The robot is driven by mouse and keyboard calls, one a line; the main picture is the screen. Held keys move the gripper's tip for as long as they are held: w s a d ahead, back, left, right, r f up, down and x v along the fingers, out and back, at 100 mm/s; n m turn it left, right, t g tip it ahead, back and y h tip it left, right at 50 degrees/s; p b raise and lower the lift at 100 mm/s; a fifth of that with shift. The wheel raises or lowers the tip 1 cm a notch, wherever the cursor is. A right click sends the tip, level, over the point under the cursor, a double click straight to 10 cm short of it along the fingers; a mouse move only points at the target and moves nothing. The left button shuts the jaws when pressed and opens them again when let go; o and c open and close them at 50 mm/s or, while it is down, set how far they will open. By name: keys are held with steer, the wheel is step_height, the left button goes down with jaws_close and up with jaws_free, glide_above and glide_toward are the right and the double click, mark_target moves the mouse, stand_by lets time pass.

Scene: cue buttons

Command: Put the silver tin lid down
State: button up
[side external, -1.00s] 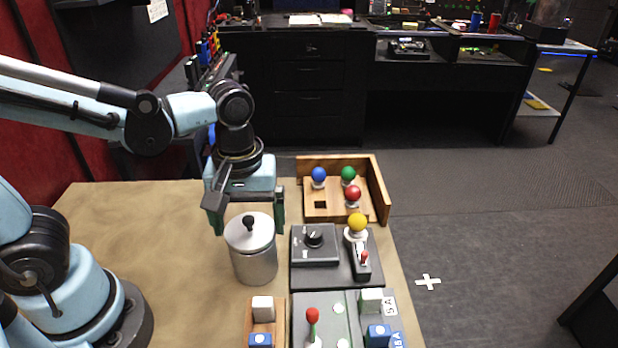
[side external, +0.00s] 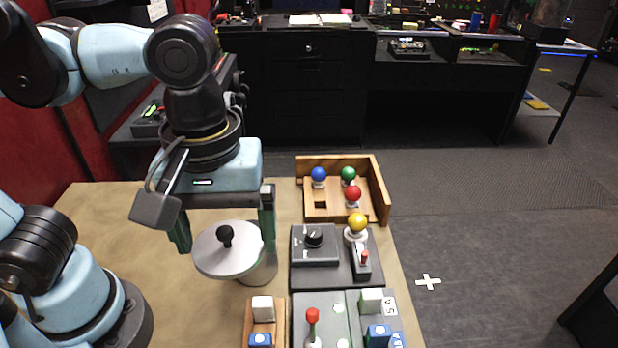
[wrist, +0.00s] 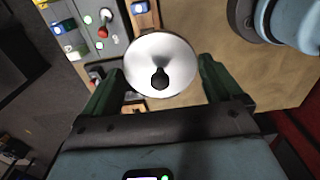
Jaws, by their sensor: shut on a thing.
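The silver tin lid (side external: 212,257) is a round disc with a black knob. My gripper (side external: 224,238) is shut on it, with a green finger at either side of its rim. The wrist view shows the lid (wrist: 145,55) face-on between the fingertips of my gripper (wrist: 162,64). In the side view the lid is off the silver tin (side external: 265,270), above it and shifted left. The lid hides most of the tin, including its top. The tin stands upright on the table.
The tan table (side external: 110,215) is bare left of the tin. To the right are a grey dial box (side external: 315,255), a yellow-knobbed joystick (side external: 357,222) and a wooden tray (side external: 380,190) with blue, green and red balls. Several buttons and a red-topped lever (side external: 312,316) are in front.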

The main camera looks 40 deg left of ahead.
steer(key=shift+w, duration=0.35)
steer(key=w+a+f+n, duration=0.4)
steer(key=w+a+n, duration=0.1)
steer(key=w+a, duration=0.3)
steer(key=w+a+f+n, duration=0.4)
steer(key=w+a+f, duration=0.1)
steer(key=w+a, duration=0.25)
steer(key=shift+s+f, duration=0.15)
steer(key=shift+f, duration=4.6)
steer(key=shift+f, duration=0.1)
steer(key=o, duration=0.6)
steer(key=shift+f, duration=0.1)
steer(key=shift+o, duration=0.5)
